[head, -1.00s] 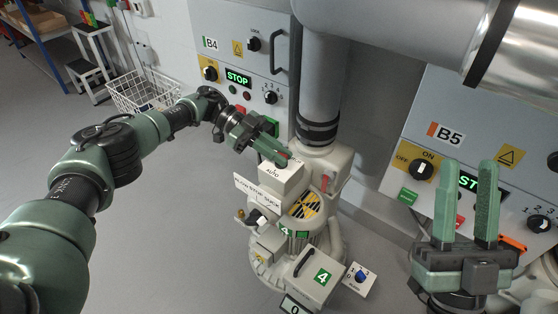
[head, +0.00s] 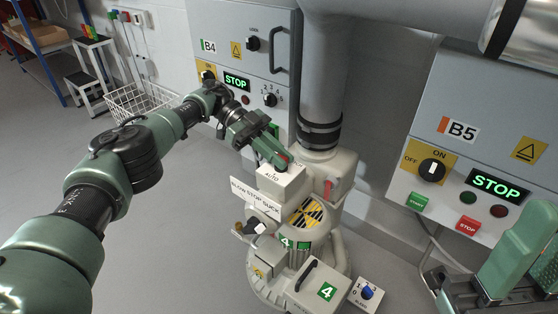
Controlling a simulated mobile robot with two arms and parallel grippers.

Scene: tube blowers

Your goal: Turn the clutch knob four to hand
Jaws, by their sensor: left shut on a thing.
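The clutch box of blower four (head: 284,182) is a cream block with an AUTO label on its top, standing on the machine below the grey pipe. My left gripper (head: 283,160) comes down from the upper left onto the top of this box, shut on the clutch knob. The fingers hide most of the knob; a small red part shows at their tips. I cannot read the knob's pointing direction. My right gripper (head: 528,232) is at the right edge, partly cut off, with its fingers apart and away from the blower.
A lever (head: 248,230) sits beside the BLOW STOP SUCK plate (head: 255,193). A small blue knob (head: 368,292) is at the machine's lower right. The B4 panel (head: 214,20) and B5 panel (head: 415,140) both show STOP.

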